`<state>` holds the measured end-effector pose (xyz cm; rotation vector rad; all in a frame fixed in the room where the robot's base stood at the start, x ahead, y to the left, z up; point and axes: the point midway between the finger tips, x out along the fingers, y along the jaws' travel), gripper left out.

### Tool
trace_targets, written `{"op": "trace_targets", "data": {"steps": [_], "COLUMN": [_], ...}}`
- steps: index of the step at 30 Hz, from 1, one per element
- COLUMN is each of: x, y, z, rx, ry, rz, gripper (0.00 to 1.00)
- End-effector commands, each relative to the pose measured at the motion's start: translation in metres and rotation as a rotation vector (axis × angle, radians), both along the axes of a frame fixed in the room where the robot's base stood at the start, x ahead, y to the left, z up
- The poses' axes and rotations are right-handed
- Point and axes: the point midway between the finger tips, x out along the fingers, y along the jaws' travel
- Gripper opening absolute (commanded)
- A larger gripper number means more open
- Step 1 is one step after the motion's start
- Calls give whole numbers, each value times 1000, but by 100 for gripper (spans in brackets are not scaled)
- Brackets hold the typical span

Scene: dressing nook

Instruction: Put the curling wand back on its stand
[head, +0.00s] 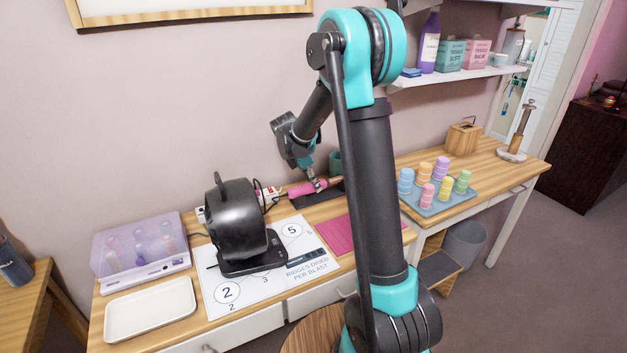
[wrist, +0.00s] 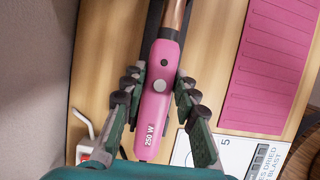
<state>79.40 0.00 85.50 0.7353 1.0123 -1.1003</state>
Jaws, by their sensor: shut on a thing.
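The curling wand has a pink handle (head: 300,190) marked "250 W" and a copper barrel. In the wrist view its handle (wrist: 158,105) runs between my fingers, with the barrel (wrist: 173,18) toward the top edge. My gripper (head: 317,184) is shut on the handle; the wrist view shows a finger pad on each side (wrist: 158,85). A dark flat piece (head: 322,199) lies below the wand at the back of the table. I cannot tell whether the wand touches it. A slim upright on a round pale base (head: 511,155) stands far right; I cannot tell whether it is the stand.
A black rounded device (head: 233,222) stands left of my gripper on a numbered sheet (head: 226,292). A pink ridged mat (head: 337,240) lies in front. A power strip (head: 265,193) is close by. Colored rollers on a blue tray (head: 447,203) stand to the right.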

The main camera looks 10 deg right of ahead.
Motion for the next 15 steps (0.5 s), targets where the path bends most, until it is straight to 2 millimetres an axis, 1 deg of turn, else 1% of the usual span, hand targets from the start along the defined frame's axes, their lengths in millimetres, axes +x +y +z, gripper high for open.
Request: {"op": "trace_targets", "data": {"steps": [4,5,10,11,15], "x": [0,0,0,0,0], "y": [0,0,0,0,0], "z": [0,0,0,0,0], "rx": [0,0,0,0,0], "ry": [0,0,0,0,0], "rz": [0,0,0,0,0], "gripper": [0,30,51,53,53]}}
